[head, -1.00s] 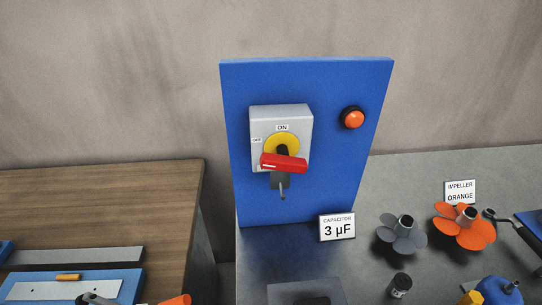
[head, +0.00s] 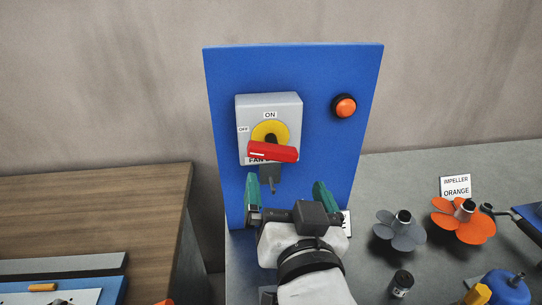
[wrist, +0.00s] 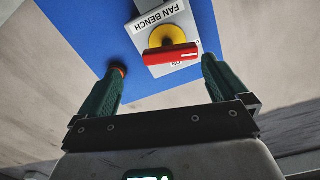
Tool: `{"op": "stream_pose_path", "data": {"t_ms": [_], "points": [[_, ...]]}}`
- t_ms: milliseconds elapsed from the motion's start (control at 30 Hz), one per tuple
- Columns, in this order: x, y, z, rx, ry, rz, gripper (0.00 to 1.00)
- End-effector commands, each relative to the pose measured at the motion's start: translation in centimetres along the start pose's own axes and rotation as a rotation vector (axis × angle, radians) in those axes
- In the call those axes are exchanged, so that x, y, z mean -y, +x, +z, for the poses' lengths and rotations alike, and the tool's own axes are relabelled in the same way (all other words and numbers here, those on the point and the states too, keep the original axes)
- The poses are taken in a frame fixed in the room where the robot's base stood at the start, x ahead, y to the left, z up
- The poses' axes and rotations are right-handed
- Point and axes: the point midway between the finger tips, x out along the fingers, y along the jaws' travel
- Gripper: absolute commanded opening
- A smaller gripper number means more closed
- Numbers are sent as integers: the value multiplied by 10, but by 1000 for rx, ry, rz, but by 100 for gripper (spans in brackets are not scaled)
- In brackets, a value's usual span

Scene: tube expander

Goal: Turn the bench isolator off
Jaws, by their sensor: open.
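The bench isolator is a grey box (head: 288,108) on a blue upright panel, with a yellow disc and a red handle (head: 273,151). ON is printed at its top and OFF at its left. The handle lies nearly level, slightly tilted, over the lower part of the disc. In the wrist view the isolator box (wrist: 182,20) appears upside down, marked FAN BENCH, with the red handle (wrist: 171,54) ahead between the fingers. My gripper (head: 286,187) is open and empty, with teal fingers, in front of and below the isolator. The fingers do not touch the handle.
A dark hasp (head: 269,174) hangs under the isolator. An orange push button (head: 344,106) is at the panel's upper right. A grey impeller (head: 400,230) and an orange impeller (head: 463,221) stand on the bench to the right. A wooden table (head: 100,215) is at left.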

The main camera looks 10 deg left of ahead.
Motion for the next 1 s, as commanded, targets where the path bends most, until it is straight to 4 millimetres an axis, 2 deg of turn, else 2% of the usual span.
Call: {"op": "stream_pose_path", "data": {"t_ms": [100,233,500,700,1000], "points": [[13,2,-9,-32,12,-25,100],[13,15,-11,-33,12,-23,100],[14,64,-13,-31,11,-21,100],[14,93,-12,-29,11,-22,100],[14,107,-11,-30,11,-23,100]]}}
